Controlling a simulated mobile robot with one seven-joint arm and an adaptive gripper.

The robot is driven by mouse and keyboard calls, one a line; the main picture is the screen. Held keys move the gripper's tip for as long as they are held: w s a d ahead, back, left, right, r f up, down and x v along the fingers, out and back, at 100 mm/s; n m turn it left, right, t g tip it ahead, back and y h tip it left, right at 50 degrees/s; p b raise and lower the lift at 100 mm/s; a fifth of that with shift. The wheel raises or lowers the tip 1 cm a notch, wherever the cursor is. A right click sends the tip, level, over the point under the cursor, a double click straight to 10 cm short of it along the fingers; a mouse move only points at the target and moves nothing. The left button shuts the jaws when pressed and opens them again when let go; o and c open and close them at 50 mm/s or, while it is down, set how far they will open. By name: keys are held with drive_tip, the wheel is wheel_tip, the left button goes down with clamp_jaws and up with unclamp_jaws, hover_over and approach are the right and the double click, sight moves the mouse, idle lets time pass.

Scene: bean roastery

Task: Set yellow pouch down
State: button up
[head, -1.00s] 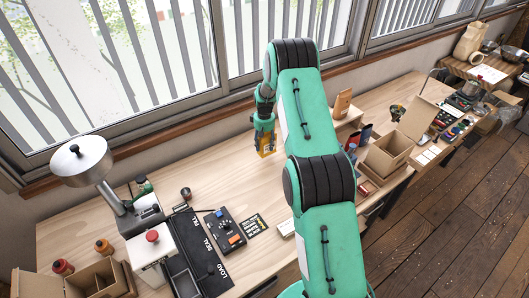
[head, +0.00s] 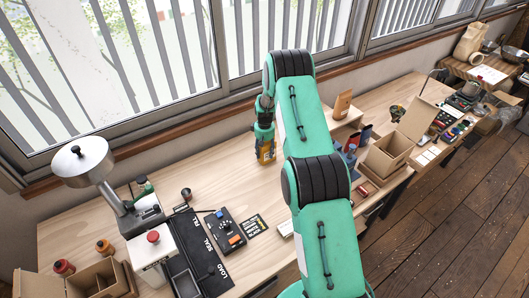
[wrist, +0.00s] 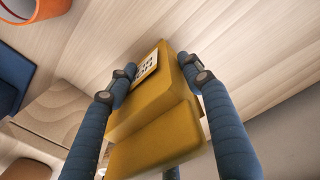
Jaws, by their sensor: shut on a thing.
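The yellow pouch (wrist: 155,125) is between the blue fingers of my gripper (wrist: 158,85) in the wrist view, with a dark-printed label on its face. In the head view the yellow pouch (head: 265,153) hangs below my gripper (head: 264,135), low over the wooden bench (head: 215,165) near the window side. My gripper is shut on the pouch. I cannot tell whether the pouch's lower end touches the bench.
A hopper machine (head: 85,160) and a black control box (head: 225,229) stand to the left. Bench around the pouch's left side is clear.

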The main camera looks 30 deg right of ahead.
drive_tip(key=shift+f, duration=0.15)
drive_tip(key=o, duration=1.4)
drive_tip(key=shift+r, duration=0.2)
drive_tip(key=shift+r+b, duration=0.75)
drive_tip(key=shift+r, duration=5.2)
